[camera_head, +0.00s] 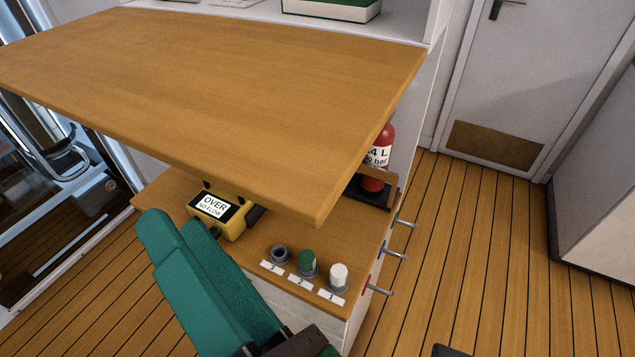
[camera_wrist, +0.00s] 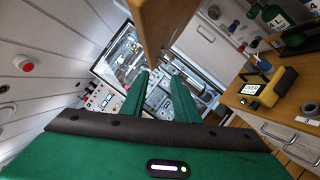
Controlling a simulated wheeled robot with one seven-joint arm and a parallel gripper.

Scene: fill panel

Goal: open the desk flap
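The desk flap is a broad wooden board (camera_head: 220,90) that juts out over a lower wooden counter in the head view. It looks roughly level, with a gap below it. In the wrist view its wooden edge (camera_wrist: 158,25) comes down from the top, in line with the gap between my fingers. My gripper (camera_head: 172,222) has two teal fingers and is below and in front of the flap's near edge. In the wrist view my gripper (camera_wrist: 159,76) shows a clear gap between its fingers, with nothing held. I cannot tell whether a finger touches the flap.
The counter (camera_head: 170,190) under the flap holds a yellow device (camera_head: 222,212) labelled OVER and three numbered knobs (camera_head: 307,262). A red cylinder (camera_head: 374,160) stands at its back right. Small levers (camera_head: 380,290) stick out of its right side. The plank floor (camera_head: 460,260) to the right is free.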

